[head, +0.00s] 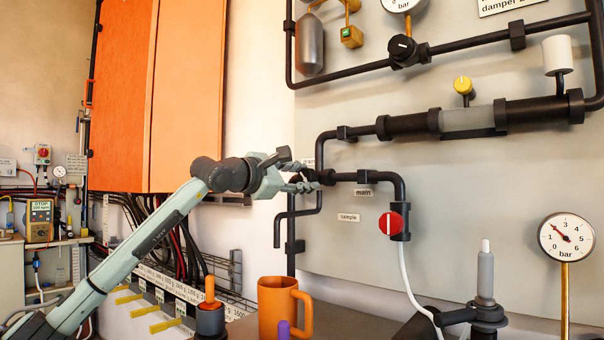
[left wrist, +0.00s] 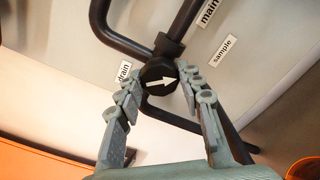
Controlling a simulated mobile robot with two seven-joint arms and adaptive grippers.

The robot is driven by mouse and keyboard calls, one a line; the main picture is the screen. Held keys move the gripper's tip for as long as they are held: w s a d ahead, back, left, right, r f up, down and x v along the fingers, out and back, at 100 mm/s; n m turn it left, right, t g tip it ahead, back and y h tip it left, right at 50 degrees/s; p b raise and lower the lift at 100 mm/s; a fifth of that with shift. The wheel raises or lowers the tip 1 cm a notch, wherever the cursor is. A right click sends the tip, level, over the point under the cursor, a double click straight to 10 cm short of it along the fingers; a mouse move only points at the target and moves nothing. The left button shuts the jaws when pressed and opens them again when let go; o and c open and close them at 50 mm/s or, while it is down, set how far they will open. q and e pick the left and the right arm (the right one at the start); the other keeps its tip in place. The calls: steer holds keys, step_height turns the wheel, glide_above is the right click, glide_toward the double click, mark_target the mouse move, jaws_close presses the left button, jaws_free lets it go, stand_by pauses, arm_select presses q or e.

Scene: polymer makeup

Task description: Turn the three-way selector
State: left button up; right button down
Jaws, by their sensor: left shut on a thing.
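The three-way selector (left wrist: 157,86) is a round black knob with a white arrow at the pipe junction. The arrow points right and slightly up in the left wrist view. My left gripper (head: 304,181) is shut on the selector, one finger on each side of it. In the head view the fingers largely hide the knob. The drain label (left wrist: 124,72) is left of the knob in the wrist view. The sample label (left wrist: 222,50) and main label (left wrist: 209,11) are up and to the right. My right gripper is not in view.
Black pipes run across the grey panel around the selector. A red knob (head: 391,223) is to the lower right. An orange mug (head: 272,306) stands below. A pressure gauge (head: 566,238) is at the right. An orange cabinet (head: 185,95) is at the left.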

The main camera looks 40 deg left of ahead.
arm_select(q)
steer(key=m+p, duration=0.1)
steer(key=m, duration=0.3)
steer(key=shift+m+p, duration=0.65)
steer(key=shift+m, duration=1.25)
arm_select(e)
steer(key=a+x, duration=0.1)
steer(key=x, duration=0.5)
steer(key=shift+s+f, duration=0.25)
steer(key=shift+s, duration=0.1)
arm_select(q)
steer(key=o, duration=1.2)
steer(key=shift+c, duration=0.2)
steer(key=shift+s, duration=0.1)
steer(key=s, duration=1.1)
steer(key=shift+s+a, duration=0.4)
steer(key=shift+a, duration=0.05)
